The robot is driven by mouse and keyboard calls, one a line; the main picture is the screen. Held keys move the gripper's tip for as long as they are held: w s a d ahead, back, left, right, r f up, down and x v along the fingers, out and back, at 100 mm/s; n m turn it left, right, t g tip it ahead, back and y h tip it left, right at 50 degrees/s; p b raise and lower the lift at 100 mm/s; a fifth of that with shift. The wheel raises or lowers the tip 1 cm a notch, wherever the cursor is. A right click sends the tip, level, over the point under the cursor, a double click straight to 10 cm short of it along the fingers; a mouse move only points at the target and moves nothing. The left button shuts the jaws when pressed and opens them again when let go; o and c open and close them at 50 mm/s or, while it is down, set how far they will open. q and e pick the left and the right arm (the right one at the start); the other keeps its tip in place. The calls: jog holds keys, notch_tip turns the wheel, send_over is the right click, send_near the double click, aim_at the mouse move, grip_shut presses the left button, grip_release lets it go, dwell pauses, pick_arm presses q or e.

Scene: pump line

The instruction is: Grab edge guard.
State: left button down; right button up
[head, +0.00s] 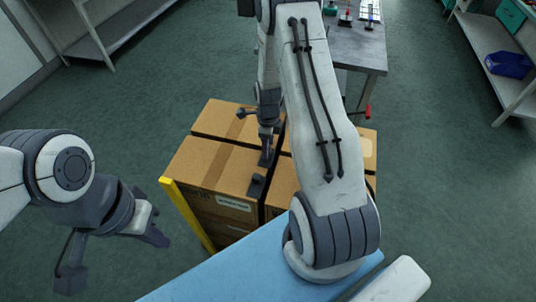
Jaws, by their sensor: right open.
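The edge guard (188,214) is a yellow upright strip along the near left corner of a stack of brown cardboard boxes (208,165). Its top end stands at the height of the box tops, and its lower end runs down behind the blue surface. My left gripper (113,258) is open and empty, left of the edge guard and apart from it, with its two fingers spread. My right gripper (266,153) is over the box tops, to the right of the edge guard and well apart from it. It is open, with nothing seen between its fingers.
A light blue surface (225,268) lies in front of the boxes. A grey table (355,48) stands behind, and shelves stand at far left and right.

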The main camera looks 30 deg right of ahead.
jog(key=shift+c, duration=0.3)
grip_shut()
jog(key=shift+r, duration=0.1)
